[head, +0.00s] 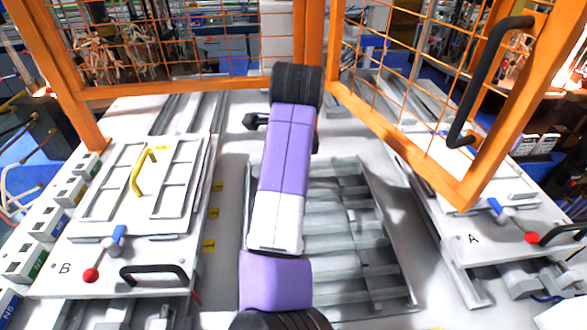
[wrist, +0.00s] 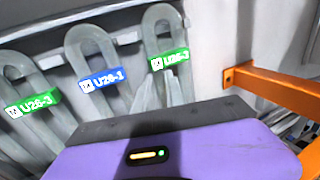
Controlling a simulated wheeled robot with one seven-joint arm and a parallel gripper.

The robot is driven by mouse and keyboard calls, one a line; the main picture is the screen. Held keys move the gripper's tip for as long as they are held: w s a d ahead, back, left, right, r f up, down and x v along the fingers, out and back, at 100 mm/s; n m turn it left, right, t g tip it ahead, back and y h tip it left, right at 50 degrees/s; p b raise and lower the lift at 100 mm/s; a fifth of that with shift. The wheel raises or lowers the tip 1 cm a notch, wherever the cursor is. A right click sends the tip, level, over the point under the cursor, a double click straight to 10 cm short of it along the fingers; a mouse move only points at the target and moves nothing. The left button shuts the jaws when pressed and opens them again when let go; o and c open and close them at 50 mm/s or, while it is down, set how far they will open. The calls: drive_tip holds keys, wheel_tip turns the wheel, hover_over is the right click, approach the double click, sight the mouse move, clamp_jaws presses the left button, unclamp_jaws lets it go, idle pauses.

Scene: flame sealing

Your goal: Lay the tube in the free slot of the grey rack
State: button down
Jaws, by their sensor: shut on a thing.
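In the wrist view, my gripper (wrist: 162,92) is shut on a U-shaped grey tube (wrist: 164,30) at the right, just below its green label. Two similar tubes stand to its left, one with a blue label reading U26-1 (wrist: 95,45) and one with a green label reading U26-3 (wrist: 22,68). The lower parts of the tubes are hidden by my gripper body. In the head view, a grey rack (head: 395,250) with several crosswise slots lies in the middle. My arm covers its left part; my gripper and the held tube are hidden there.
Panel B (head: 130,255) with a yellow handle is at left, panel A (head: 510,235) at right. An orange mesh frame (head: 405,150) juts in at the upper right; an orange bar (wrist: 270,85) is close to the right in the wrist view. Pale floor is clear beside the rack.

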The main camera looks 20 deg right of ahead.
drive_tip(key=shift+f, duration=0.2)
idle(0.5)
drive_tip(key=c, duration=1.3)
unclamp_jaws()
drive_tip(key=v, duration=0.7)
drive_tip(key=shift+s+r, duration=0.1)
drive_tip(key=shift+r, duration=0.3)
